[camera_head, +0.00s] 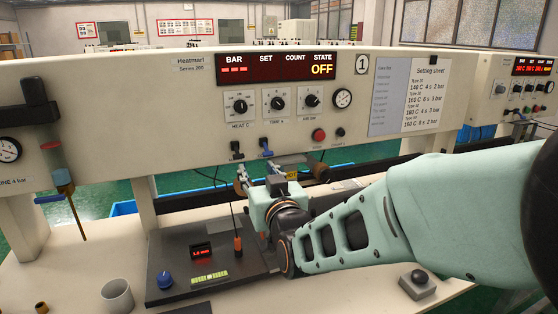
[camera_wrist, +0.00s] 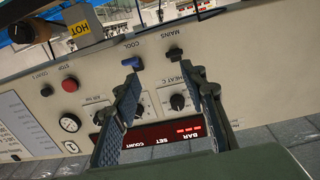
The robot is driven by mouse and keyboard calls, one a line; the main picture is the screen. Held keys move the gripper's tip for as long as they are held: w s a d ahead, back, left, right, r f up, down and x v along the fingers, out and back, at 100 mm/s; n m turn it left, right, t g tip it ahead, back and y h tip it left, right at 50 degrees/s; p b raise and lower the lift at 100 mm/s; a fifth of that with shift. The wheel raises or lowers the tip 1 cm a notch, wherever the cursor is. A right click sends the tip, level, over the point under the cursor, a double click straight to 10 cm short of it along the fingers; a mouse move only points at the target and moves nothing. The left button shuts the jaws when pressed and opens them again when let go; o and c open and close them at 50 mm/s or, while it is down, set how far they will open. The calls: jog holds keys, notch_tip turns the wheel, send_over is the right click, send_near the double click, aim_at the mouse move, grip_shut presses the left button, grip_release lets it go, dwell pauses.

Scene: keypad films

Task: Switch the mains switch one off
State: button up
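The mains switch of station one is a black lever (camera_head: 237,148) at the lower left of the cream panel. In the wrist view, which is upside down, the black mains switch (camera_wrist: 174,54) sits beside the word MAINS. My gripper (camera_wrist: 168,88) is open and empty, its two dark fingers apart and pointing at the panel. The mains switch shows beyond the gap between the fingers, apart from them. The left finger's tip appears close to the blue COOL switch (camera_wrist: 132,64); contact cannot be told. In the head view my fingers are mostly hidden or indistinct.
The station one display (camera_head: 276,68) reads OFF under STATE, with red dashes under BAR. Knobs, a red STOP button (camera_head: 319,135) and a gauge (camera_head: 342,98) are nearby. A HOT-labelled part (camera_wrist: 86,29) stands below the panel. A black base plate (camera_head: 180,260) lies on the bench.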

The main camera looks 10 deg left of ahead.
aim_at(239, 156)
jog(key=shift+n+y, duration=0.3)
jog(key=shift+y, duration=0.1)
jog(key=x, duration=0.3)
jog(key=a+p+x, duration=0.1)
jog(key=x, duration=0.3)
jog(key=s+x, duration=0.1)
jog(key=x, duration=0.2)
jog(key=shift+w+a+p, duration=0.25)
jog(key=shift+a+p, duration=0.05)
jog(key=shift+a, duration=0.3)
jog(key=shift+c, duration=0.2)
grip_shut()
